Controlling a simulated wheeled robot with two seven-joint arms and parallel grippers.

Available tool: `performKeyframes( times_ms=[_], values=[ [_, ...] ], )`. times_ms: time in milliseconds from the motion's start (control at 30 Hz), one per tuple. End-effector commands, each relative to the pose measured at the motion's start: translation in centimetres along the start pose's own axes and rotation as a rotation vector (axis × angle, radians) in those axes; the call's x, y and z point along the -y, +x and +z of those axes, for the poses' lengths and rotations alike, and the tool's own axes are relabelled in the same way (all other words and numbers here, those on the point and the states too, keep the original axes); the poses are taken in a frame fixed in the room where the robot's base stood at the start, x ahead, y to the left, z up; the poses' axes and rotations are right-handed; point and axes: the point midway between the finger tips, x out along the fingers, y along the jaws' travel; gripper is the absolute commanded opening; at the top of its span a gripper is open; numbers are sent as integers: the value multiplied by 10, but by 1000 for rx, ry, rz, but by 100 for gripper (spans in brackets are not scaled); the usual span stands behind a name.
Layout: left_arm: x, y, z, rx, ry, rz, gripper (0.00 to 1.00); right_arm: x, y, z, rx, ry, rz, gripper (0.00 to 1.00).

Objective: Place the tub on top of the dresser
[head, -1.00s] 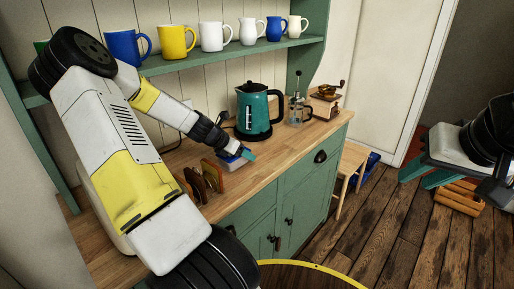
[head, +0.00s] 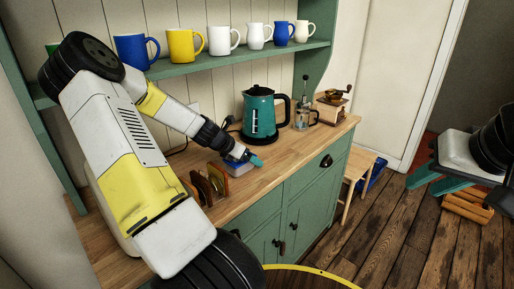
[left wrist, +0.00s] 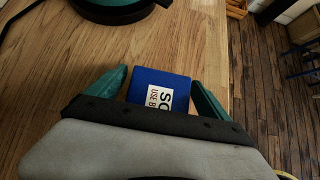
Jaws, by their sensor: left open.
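The tub (left wrist: 160,86) has a blue lid with a white label and stands on the wooden top of the green dresser (head: 262,183), near its front edge. In the head view the tub (head: 237,169) is partly hidden by my left gripper (head: 250,160). In the left wrist view the open teal fingers of my left gripper (left wrist: 160,78) are on either side of the tub, with a small gap visible at the right finger. My right gripper (head: 445,183) is open and empty, above the floor at the right.
A teal kettle (head: 262,117), a glass press (head: 303,116) and a coffee grinder (head: 333,106) stand behind the tub. A rack with upright slices (head: 209,186) is close on its left. Several mugs line the shelf (head: 228,58) above. A wooden stool (head: 355,175) stands right of the dresser.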

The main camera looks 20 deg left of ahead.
Motion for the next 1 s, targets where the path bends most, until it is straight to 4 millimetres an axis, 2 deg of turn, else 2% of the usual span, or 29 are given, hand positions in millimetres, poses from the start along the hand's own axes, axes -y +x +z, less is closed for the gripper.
performKeyframes(
  times_ms=[400, 600, 733, 867, 1000],
  values=[
    [-2, -85, -1, -2, -1, 7, 91, 0, 0, 0, 0, 0, 0, 32],
    [-1, -108, -1, -2, -1, 3, 91, 0, 0, 0, 0, 0, 0, 32],
    [3, -112, 0, -8, 20, -4, 91, 0, 0, 0, 0, 0, 0, 32],
    [31, -106, 5, -64, 194, -43, 91, 0, 0, 0, 0, 0, 0, 32],
    [83, -104, 13, -168, 587, -123, 91, 0, 0, 0, 0, 0, 0, 32]
  ],
)
